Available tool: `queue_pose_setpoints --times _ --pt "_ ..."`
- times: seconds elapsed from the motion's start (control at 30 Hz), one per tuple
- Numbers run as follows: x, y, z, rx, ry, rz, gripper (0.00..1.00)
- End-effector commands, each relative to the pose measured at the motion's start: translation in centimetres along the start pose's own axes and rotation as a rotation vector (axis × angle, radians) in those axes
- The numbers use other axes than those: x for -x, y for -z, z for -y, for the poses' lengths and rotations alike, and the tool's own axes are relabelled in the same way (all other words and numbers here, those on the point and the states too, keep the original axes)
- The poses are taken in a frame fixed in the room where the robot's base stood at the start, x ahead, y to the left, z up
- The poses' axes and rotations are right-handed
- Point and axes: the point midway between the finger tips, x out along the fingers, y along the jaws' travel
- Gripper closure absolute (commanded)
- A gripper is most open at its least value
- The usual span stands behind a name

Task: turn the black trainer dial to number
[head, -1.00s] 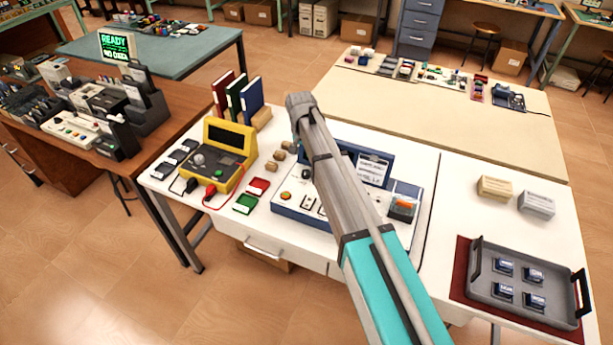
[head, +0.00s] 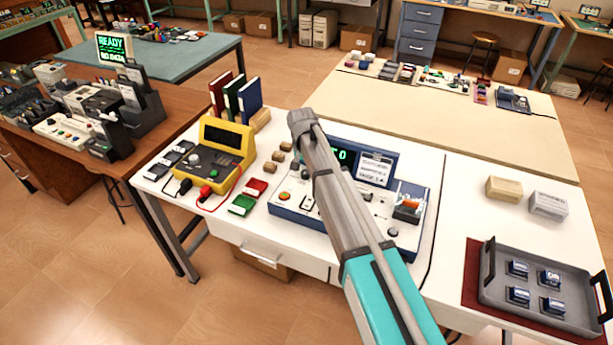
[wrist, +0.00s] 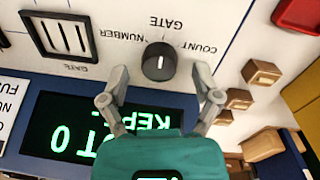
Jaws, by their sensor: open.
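The black trainer dial (wrist: 158,62) is a round knob on the trainer's white panel, with NUMBER, GATE and COUNT labels around it, upside down in the wrist view. A light mark on the dial seems to face the GATE label. My gripper (wrist: 160,72) is open, one finger on each side of the dial's near edge and apart from it. In the head view, the blue and white trainer (head: 285,211) stands on the white table, and my arm hides the dial and gripper.
The trainer's lit green display (wrist: 75,130) lies below the dial in the wrist view. Small tan blocks (wrist: 262,72) lie beside the trainer. A yellow meter (head: 228,140) stands left of it, and a grey tray (head: 487,285) lies to the right.

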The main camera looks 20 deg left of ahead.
Motion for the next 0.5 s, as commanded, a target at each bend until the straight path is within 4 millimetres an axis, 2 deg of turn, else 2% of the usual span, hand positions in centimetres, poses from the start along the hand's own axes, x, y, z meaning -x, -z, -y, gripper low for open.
queue_pose_setpoints --times 0.13,0.5 --pt "-0.81 0.00 0.01 0.000 0.000 0.000 0.19" --pt "-0.94 -0.01 0.02 0.000 0.000 0.000 0.19"
